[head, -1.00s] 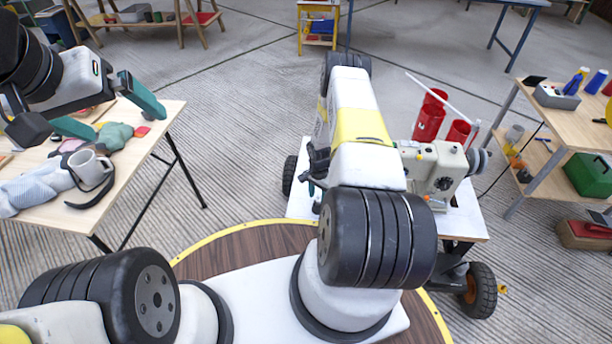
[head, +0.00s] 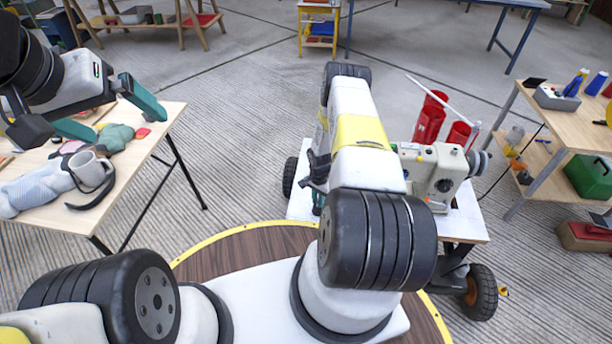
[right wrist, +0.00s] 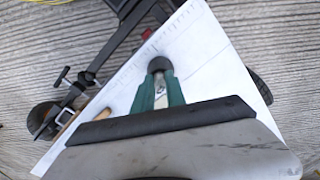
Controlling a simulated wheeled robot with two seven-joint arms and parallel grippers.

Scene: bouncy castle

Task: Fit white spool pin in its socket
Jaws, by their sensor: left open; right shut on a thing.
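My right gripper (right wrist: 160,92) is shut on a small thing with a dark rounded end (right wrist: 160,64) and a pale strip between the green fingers. I cannot tell if this is the spool pin. It is over the white cart top (right wrist: 202,48). In the head view my right arm hides most of this gripper. A cream sewing machine (head: 428,168) stands on the cart, partly behind my arm. A thin white rod (head: 437,96) slants above it by red cylinders (head: 428,120). No socket can be made out. My left gripper (head: 112,108) is open and empty above the left table.
A wooden shelf (head: 560,130) with a green box (head: 590,176) stands at the right. A dark clamp-like frame (right wrist: 68,92) is beside the cart top. Floor between left table and cart is clear.

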